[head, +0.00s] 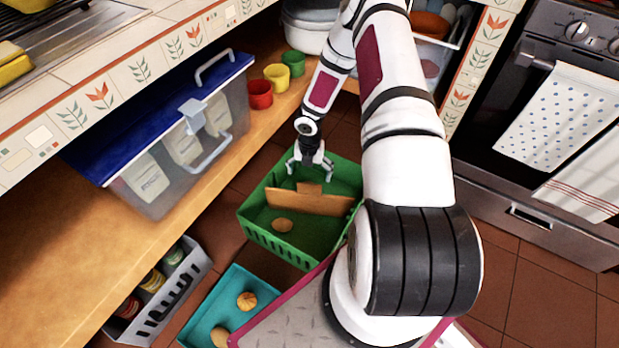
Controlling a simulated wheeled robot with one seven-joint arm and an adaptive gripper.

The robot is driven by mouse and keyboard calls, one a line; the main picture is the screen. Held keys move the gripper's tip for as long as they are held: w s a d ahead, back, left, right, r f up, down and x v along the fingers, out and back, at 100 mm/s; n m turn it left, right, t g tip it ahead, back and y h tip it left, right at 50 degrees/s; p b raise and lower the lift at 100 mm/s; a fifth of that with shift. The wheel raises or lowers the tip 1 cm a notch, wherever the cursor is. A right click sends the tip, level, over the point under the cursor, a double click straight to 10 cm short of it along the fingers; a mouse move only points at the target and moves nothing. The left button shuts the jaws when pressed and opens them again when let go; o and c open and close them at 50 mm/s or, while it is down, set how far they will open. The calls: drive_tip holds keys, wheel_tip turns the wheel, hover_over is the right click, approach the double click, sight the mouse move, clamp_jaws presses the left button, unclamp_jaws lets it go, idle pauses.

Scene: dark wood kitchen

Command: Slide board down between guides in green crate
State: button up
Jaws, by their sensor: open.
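The green crate (266,241) stands on the tiled floor in the middle of the view. A brown board (295,203) with a raised tab stands on edge across the crate's inside. It looks to be down inside the crate, but I cannot make out the guides or whether its ends sit between them. A brown round item (282,225) lies on the crate floor in front of the board. My gripper (310,171) is open, above and just behind the board's tab, apparently apart from it. My arm hides the crate's right side.
A teal tray (207,301) with round items stands in front of the crate. A grey basket with jars (173,295) is at lower left. A blue-lidded clear box (180,140) and red, yellow and green cups (277,77) stand on the wooden shelf at left. The oven (540,150) is at right.

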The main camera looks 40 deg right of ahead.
wheel_tip(320, 180, up, 3)
drive_tip(key=shift+f+p, duration=0.1)
drive_tip(key=shift+p, duration=0.25)
wheel_tip(320, 180, up, 16)
drive_tip(key=w+d+r+m+h, duration=0.1)
drive_tip(key=d+m+h, duration=0.15)
drive_tip(key=m, duration=0.25)
drive_tip(key=s+a+r+m+h, duration=0.1)
drive_tip(key=s+a+r+m, duration=0.15)
drive_tip(key=r, duration=0.45)
drive_tip(key=s+a+r+m, duration=0.1)
drive_tip(key=s+r+m, duration=0.15)
drive_tip(key=r, duration=0.35)
drive_tip(key=s+a+r+m+h, duration=0.1)
drive_tip(key=a+r+m, duration=0.15)
drive_tip(key=r, duration=0.45)
drive_tip(key=s+a+r+m+y, duration=0.1)
drive_tip(key=s+a+r+m, duration=0.75)
drive_tip(key=s+r, duration=0.35)
drive_tip(key=s+a+m+y, duration=0.3)
drive_tip(key=s+a+m, duration=0.2)
drive_tip(key=s+a, duration=0.4)
drive_tip(key=s, duration=0.5)
drive_tip(key=shift+s+a+y, duration=0.15)
drive_tip(key=shift+s+y, duration=0.2)
